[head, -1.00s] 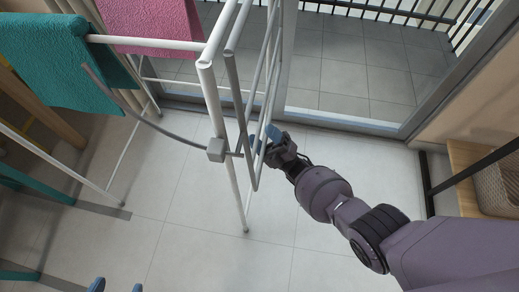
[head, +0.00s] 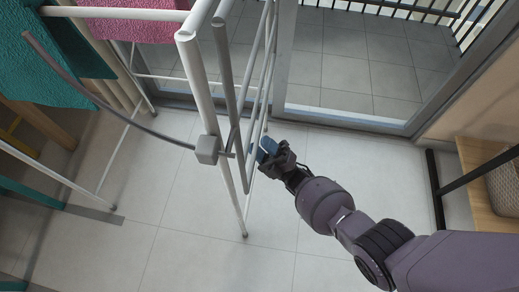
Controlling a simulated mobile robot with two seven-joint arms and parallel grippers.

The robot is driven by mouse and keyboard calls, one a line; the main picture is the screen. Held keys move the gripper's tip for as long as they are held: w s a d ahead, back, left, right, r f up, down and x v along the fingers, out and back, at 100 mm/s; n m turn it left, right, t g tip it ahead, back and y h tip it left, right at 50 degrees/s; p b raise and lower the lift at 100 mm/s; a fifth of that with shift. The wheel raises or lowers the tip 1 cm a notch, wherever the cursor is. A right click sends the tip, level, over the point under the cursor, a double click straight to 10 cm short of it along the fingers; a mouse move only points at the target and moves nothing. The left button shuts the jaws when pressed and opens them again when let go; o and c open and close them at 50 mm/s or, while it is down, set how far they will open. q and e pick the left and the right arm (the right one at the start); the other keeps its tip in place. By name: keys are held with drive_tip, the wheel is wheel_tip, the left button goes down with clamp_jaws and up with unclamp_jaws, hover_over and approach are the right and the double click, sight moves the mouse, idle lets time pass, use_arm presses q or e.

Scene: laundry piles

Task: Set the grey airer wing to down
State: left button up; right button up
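The white airer frame (head: 194,78) stands at the upper middle. Its grey wing (head: 229,95), a set of bars, hangs steeply down along the frame's right side. A grey block (head: 207,150) sits on the frame's leg, with a curved grey rod (head: 110,107) running from it to the upper left. My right gripper (head: 262,150), with blue fingertips, is at the wing's lower outer bars. The bars partly hide the fingertips, so I cannot tell whether they close on a bar. My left gripper is not in view.
A teal towel (head: 50,70) and a pink towel (head: 135,25) hang at the upper left. A glass door frame (head: 350,122) stands behind the airer. A wooden bench (head: 482,165) is at the right. The tiled floor below is clear.

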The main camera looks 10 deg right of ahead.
drive_tip(key=shift+w+a+f, duration=0.1)
drive_tip(key=shift+a+f, duration=0.05)
drive_tip(key=shift+f, duration=0.5)
drive_tip(key=shift+a+f, duration=0.1)
drive_tip(key=shift+f, duration=0.5)
